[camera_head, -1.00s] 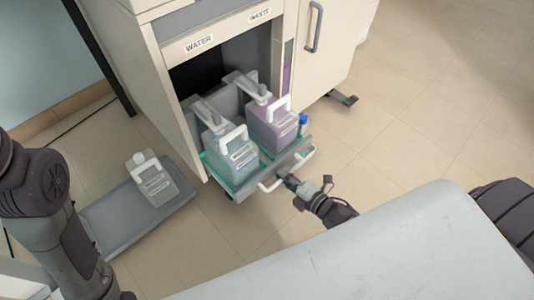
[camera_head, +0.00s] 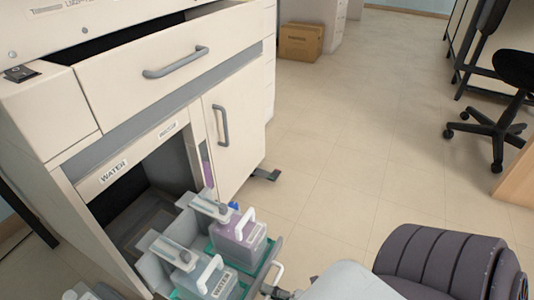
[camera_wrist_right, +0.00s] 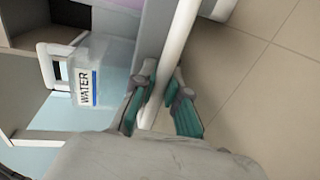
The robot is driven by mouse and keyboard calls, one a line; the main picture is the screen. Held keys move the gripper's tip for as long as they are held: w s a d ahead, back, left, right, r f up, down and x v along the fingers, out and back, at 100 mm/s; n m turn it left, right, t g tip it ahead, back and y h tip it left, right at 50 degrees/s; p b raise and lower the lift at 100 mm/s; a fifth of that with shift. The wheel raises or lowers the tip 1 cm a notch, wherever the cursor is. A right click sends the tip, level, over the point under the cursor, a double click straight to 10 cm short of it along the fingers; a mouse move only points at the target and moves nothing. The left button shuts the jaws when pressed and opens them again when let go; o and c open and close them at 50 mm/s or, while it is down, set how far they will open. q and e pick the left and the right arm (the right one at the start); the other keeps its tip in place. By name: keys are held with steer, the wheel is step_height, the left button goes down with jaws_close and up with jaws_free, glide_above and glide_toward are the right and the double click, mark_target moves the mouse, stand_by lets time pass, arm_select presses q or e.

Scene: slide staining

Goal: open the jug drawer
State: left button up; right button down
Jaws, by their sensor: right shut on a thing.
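The jug drawer (camera_head: 268,262) is pulled out of the lower cabinet opening. It holds a water jug (camera_head: 213,286) and a purple waste jug (camera_head: 240,243) behind it, each standing in a teal tray. My right gripper (camera_head: 274,291) is at the drawer's front, largely cut off by the bottom edge of the head view. In the right wrist view my right gripper (camera_wrist_right: 161,98) is shut on the pale drawer handle (camera_wrist_right: 181,35), with its two fingers on either side of the bar. The water jug (camera_wrist_right: 117,72) also shows there. My left gripper is not in view.
The cabinet has a closed door (camera_head: 232,140) right of the opening and a wide upper drawer (camera_head: 160,85). A cabinet foot (camera_head: 267,175) sticks out. Clear floor (camera_head: 340,150) lies to the right, with a chair (camera_head: 500,120) and cardboard box (camera_head: 301,42) beyond.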

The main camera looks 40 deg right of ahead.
steer(key=c, duration=1.2)
jaws_free()
steer(key=shift+w, duration=0.1)
steer(key=v, duration=1.2)
